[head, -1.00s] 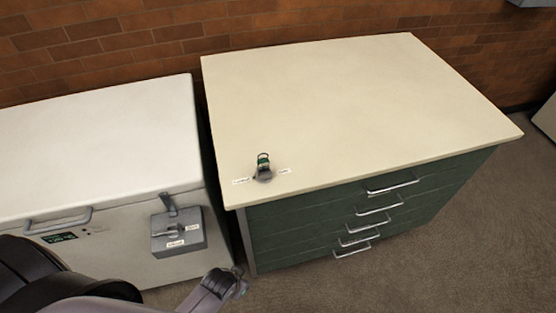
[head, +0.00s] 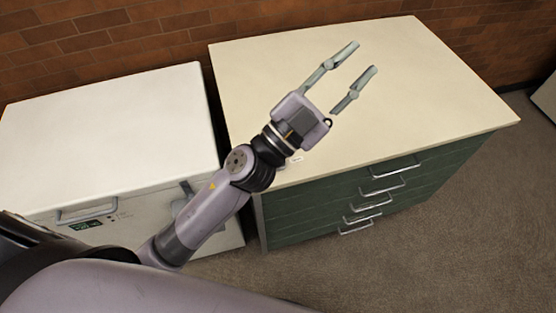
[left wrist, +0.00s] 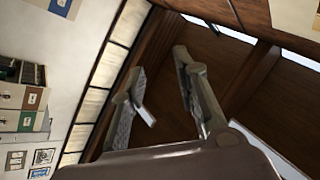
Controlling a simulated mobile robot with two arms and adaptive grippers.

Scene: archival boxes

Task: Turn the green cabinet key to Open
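The green cabinet (head: 320,215) with its cream top (head: 270,65) stands in the middle of the head view. My left arm covers the front left part of the top, where the key was seen, so the key is hidden now. A small white label (head: 297,160) shows beside the arm. My left gripper (head: 364,57) is open and empty, appearing over the cabinet top with its fingers pointing to the upper right. In the left wrist view its two fingers (left wrist: 160,68) are spread with nothing between them. My right gripper is not in view.
A white chest (head: 110,125) with a grey handle (head: 87,215) stands left of the cabinet, close beside it. A brick wall (head: 160,35) runs behind both. Several metal drawer handles (head: 395,168) stick out from the cabinet front.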

